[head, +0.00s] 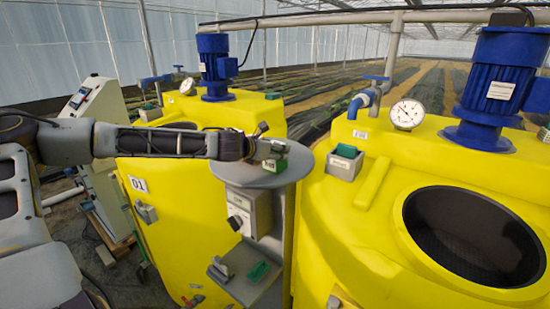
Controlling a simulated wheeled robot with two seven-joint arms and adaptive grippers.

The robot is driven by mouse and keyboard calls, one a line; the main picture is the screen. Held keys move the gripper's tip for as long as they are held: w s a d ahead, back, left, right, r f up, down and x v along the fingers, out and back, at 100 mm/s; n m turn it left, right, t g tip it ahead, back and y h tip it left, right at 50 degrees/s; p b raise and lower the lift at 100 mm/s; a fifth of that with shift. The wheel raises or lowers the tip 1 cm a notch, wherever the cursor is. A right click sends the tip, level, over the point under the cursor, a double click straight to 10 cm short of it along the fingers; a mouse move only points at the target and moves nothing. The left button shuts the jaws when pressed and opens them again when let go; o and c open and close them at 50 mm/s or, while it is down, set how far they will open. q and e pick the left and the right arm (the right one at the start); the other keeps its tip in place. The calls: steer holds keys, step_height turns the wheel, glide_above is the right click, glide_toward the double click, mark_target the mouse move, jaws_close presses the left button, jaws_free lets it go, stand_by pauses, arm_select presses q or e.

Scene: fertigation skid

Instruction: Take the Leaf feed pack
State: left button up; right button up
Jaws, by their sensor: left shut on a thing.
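My left arm reaches in from the left, and its gripper (264,143) is over a round grey stand top (250,178). The gripper is shut on a small green pack (278,163) with a pale upper part, at the stand top. Its label is too small to read, so I cannot tell whether it is the Leaf feed pack. I cannot tell whether it touches the stand. Another green pack (346,151) sits in a grey holder on the right tank. A third green piece (258,271) lies on a lower grey shelf. My right gripper is not in view.
A yellow tank marked 01 (165,225) stands at left, and a second yellow tank (335,235) at right. Blue motors (215,70), a pressure gauge (407,114) and blue-handled valves rise from them. A grey control box (247,212) is under the stand top.

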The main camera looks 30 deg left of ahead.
arm_select(q)
steer(key=shift+r, duration=0.2)
steer(key=shift+r+p, duration=0.75)
steer(key=shift+r, duration=4.05)
